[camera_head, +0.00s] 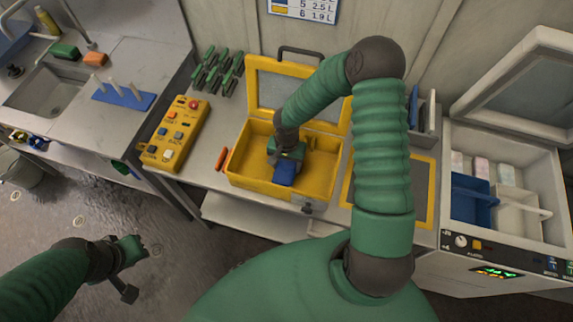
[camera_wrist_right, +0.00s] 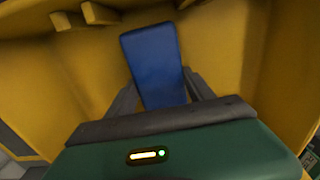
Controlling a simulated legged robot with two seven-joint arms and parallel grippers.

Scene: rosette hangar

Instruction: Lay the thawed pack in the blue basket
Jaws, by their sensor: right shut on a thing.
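A blue pack (camera_head: 284,174) is inside the open yellow box (camera_head: 250,180) on the bench. My right gripper (camera_head: 286,160) reaches down into that box and is shut on the pack. In the right wrist view the pack (camera_wrist_right: 155,62) stands out between the two grey fingers (camera_wrist_right: 160,92), with yellow walls around it. The blue basket (camera_head: 472,210) sits in the open white chest at the right, well apart from my right gripper. My left gripper (camera_head: 128,262) is over the floor at the lower left, and its finger opening is unclear.
A white basket (camera_head: 518,216) stands beside the blue one, with pale packs (camera_head: 480,168) behind. The chest's lid (camera_head: 515,85) is raised. A yellow-framed dark panel (camera_head: 425,200) lies between box and chest. A yellow control box (camera_head: 173,133) and green clips (camera_head: 217,72) are left of the box.

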